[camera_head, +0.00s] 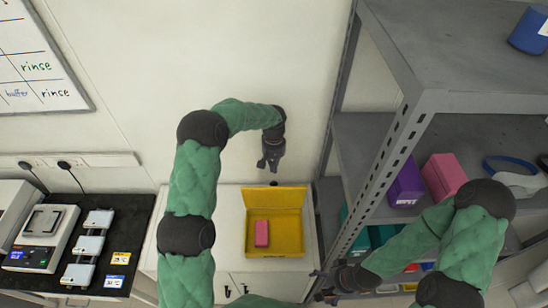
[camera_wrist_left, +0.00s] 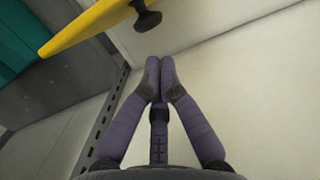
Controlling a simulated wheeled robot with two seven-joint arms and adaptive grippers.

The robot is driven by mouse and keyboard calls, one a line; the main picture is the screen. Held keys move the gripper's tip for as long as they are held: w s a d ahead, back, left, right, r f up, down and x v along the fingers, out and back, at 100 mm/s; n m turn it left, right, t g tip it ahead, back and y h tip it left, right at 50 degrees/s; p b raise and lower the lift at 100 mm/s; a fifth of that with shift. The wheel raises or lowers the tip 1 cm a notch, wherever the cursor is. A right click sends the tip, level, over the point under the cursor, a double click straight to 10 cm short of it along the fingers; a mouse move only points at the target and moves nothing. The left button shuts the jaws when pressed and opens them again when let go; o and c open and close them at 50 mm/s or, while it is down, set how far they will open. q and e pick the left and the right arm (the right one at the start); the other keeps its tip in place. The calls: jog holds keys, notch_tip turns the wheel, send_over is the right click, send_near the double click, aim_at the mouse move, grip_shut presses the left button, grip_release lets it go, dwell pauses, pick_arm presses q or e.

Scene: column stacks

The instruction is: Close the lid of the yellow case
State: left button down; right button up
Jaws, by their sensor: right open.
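The yellow case (camera_head: 289,244) stands on a white cabinet, with a pink block (camera_head: 262,233) inside. Its yellow lid (camera_head: 275,197) is open, raised at the back edge. A dark knob (camera_head: 273,183) sits on the lid's upper edge. My left gripper (camera_head: 268,166) is just above and behind the lid, apart from it. In the left wrist view, my left gripper (camera_wrist_left: 159,62) has its fingertips together with nothing between them; the lid (camera_wrist_left: 88,27) and knob (camera_wrist_left: 147,19) show above them. My right gripper (camera_head: 322,285) is open, low beside the shelf post, right of the case.
A grey metal shelf (camera_head: 440,100) stands to the right, holding a purple box (camera_head: 405,187), a pink box (camera_head: 443,176) and a blue container (camera_head: 529,32). A black mat with lab devices (camera_head: 40,236) lies at the left. The wall is close behind the case.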

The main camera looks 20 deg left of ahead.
pick_arm(q)
jog(key=f, duration=0.3)
jog(key=shift+s+d, duration=0.1)
jog(key=shift+s, duration=0.15)
jog(key=shift+s, duration=0.1)
